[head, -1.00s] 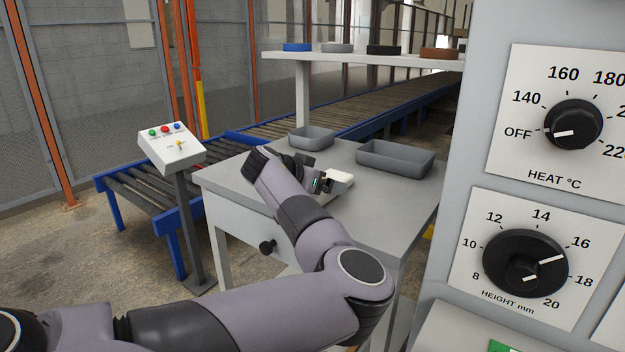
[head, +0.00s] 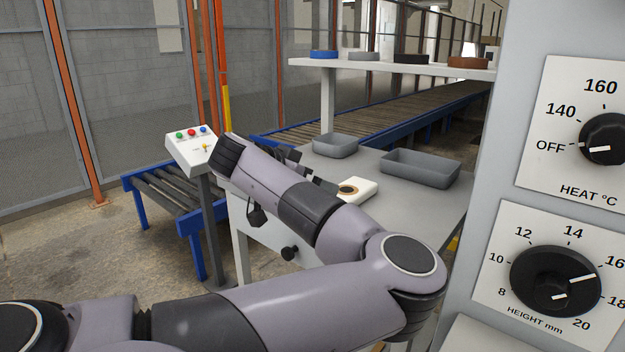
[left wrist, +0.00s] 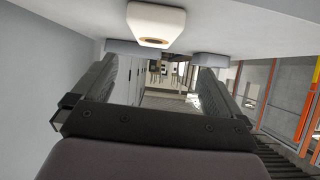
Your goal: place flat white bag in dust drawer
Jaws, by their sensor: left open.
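The flat white bag (head: 362,194), with a brown-ringed dark round mark, lies on the grey tabletop, partly hidden behind my left arm. It also shows in the left wrist view (left wrist: 157,17), beyond the fingers and above the gap between them. My left gripper (head: 312,177) is open and empty, just left of the bag in the head view; in the left wrist view its two fingers (left wrist: 157,75) stand wide apart. A drawer front with a black knob (head: 289,253) is on the table's front side and looks closed; my arm covers part of it. My right gripper is out of view.
Two grey trays, a small one (head: 335,146) and a longer one (head: 420,169), stand at the back of the table. A control box (head: 192,148) on a post stands left, beside a roller conveyor (head: 165,197). A dial panel (head: 575,265) rises close at the right.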

